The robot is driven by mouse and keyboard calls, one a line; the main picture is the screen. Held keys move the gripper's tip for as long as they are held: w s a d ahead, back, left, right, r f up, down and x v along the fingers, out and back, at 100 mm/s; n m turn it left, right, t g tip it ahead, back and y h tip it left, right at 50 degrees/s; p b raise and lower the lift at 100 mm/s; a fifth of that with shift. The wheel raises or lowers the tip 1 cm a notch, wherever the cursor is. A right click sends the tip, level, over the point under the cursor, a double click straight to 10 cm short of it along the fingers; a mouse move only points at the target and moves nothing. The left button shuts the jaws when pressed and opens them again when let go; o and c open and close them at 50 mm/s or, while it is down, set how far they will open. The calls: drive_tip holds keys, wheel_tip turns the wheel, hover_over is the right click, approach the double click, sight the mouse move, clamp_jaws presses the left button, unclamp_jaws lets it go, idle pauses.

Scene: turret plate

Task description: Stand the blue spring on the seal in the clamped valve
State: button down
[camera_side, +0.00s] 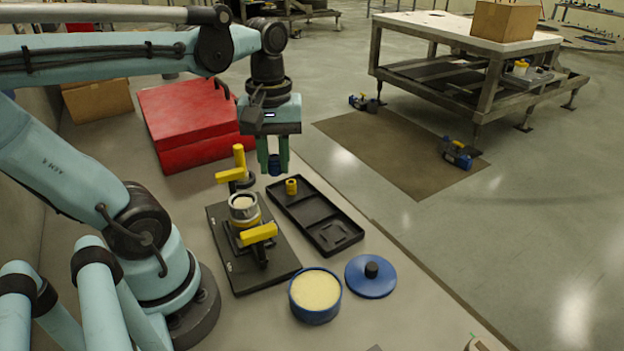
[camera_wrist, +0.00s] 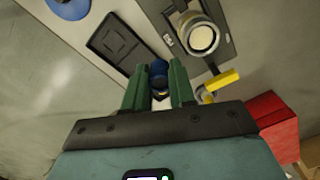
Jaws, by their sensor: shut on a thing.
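My gripper (camera_side: 274,163) is shut on the blue spring (camera_side: 276,170) and holds it above the back end of the black tray. In the wrist view the blue spring (camera_wrist: 158,70) sits between the green fingers (camera_wrist: 159,85). The clamped valve (camera_side: 244,212) stands upright on a dark plate (camera_side: 235,270), in front of and to the left of my gripper. Its pale round top shows in the wrist view (camera_wrist: 202,38). I cannot tell the seal apart from this pale top. Yellow clamp handles (camera_side: 258,233) sit beside the valve.
The black tray (camera_side: 332,238) lies right of the plate, with a small yellow part (camera_side: 291,187) at its back end. A blue tub with pale contents (camera_side: 316,310) and a blue lid (camera_side: 371,276) stand in front. A red box (camera_side: 185,120) is behind.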

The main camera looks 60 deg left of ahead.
drive_tip(key=n, duration=0.2)
approach(243, 203)
drive_tip(key=shift+f, duration=1.75)
drive_tip(key=shift+f, duration=0.45)
drive_tip(key=shift+f, duration=0.3)
drive_tip(key=shift+f, duration=0.65)
idle(0.9)
drive_tip(key=c, duration=0.8)
unclamp_jaws()
drive_tip(key=shift+c, duration=0.2)
wheel_tip(243, 203, up, 12)
